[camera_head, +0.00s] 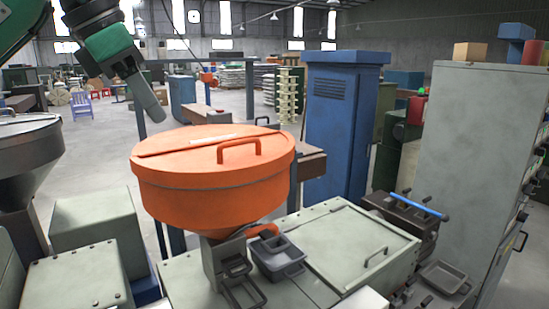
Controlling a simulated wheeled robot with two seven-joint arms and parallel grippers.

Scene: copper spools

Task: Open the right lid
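An orange round hopper (205,195) stands in the middle. Its flat orange lid (190,155) lies down on the rim, with a seam across it and an arched orange handle (239,150) on top. A grey hopper (25,150) with a flat lid is cut off by the left edge. My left gripper (154,112) hangs from the upper left, above and behind the orange lid's left side in the picture, apart from the handle. Its fingers overlap from this angle, so their opening cannot be told. My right gripper is not in view.
A pale green machine box (345,240) with a handle stands right of the orange hopper. A tall grey cabinet (465,160) stands at the right, and a blue cabinet (340,130) behind. The space above the orange lid looks clear.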

